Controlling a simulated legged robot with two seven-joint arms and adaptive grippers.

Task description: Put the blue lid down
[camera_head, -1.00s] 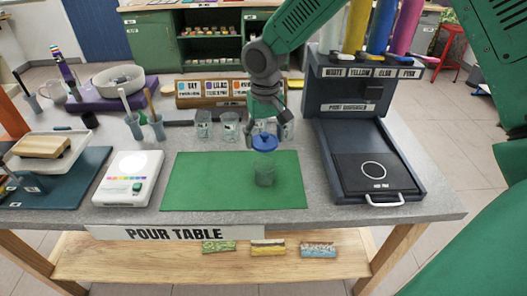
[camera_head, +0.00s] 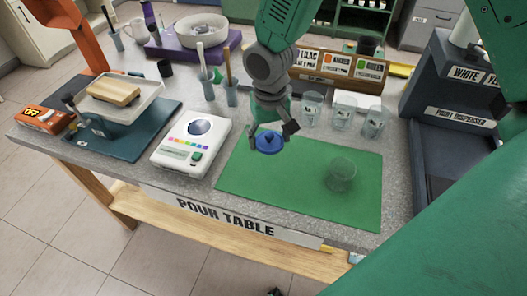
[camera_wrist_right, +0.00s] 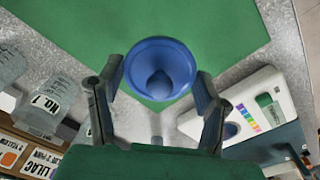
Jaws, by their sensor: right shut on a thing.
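The blue lid (camera_head: 268,143) is a small round lid with a knob. It also shows large in the right wrist view (camera_wrist_right: 160,70), between the two dark fingers. My right gripper (camera_head: 272,133) is shut on it and holds it above the far left part of the green mat (camera_head: 260,182). The clear cup (camera_head: 341,175) stands on the mat to the right of the lid, apart from it. A small dark tip at the bottom edge of the head view may be my left gripper (camera_head: 275,291); its jaws cannot be made out.
A white scale (camera_head: 190,158) stands left of the mat. Several clear cups (camera_head: 312,112) stand behind the mat, before a labelled wooden rack (camera_head: 335,78). The dark pour dispenser (camera_head: 450,95) is at the right. Much of the green mat is bare.

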